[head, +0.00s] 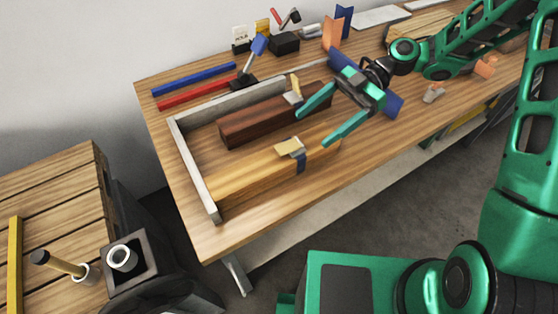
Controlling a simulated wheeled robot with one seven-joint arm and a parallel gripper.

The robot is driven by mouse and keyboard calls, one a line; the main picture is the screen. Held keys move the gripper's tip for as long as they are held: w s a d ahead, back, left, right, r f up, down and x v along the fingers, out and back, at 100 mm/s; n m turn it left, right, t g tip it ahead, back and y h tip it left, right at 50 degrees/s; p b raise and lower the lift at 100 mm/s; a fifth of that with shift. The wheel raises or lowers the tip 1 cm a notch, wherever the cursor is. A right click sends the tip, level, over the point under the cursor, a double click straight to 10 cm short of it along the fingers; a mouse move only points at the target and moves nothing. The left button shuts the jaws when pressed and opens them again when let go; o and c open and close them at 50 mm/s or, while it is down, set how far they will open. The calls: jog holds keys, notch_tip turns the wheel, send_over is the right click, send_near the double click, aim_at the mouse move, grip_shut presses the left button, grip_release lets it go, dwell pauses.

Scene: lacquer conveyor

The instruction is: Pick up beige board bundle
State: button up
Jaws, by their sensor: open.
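A long beige-yellow board bundle (245,178) lies in the front part of a grey-edged open frame (188,160) on the wooden table. A dark blue band and a small pale piece sit on it right of its middle. My gripper (311,131) is open and empty, reaching in from the right. Its two green fingers are spread, one near the right end of a dark brown block, the other near the right end of the beige bundle. I cannot tell whether the fingers touch anything.
The dark brown block (255,120) lies behind the bundle, also with a pale piece on it. Blue (195,79) and red (197,93) bars lie behind the frame. A blue piece (392,103) lies by my gripper. A slatted wooden surface (50,200) stands at left.

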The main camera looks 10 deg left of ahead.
aim_at(284, 152)
jog(key=shift+s+a, duration=0.2)
jog(key=shift+a, duration=0.1)
jog(key=x, duration=0.4)
jog(key=shift+s+a, duration=0.2)
jog(key=shift+d+f+x, duration=0.1)
jog(key=shift+x, duration=0.9)
jog(key=shift+d+f+x, duration=0.1)
jog(key=shift+x, duration=0.9)
jog(key=shift+d+f+x, duration=0.1)
jog(key=shift+f+x, duration=0.05)
jog(key=shift+x, duration=0.9)
jog(key=shift+s, duration=0.1)
jog(key=shift+c, duration=0.7)
grip_shut()
jog(key=shift+r, duration=0.1)
jog(key=v, duration=0.5)
jog(key=r+v, duration=0.1)
jog(key=v, duration=1)
jog(key=shift+s+a+r, duration=0.15)
jog(key=shift+a+r, duration=0.1)
jog(key=shift+a, duration=0.05)
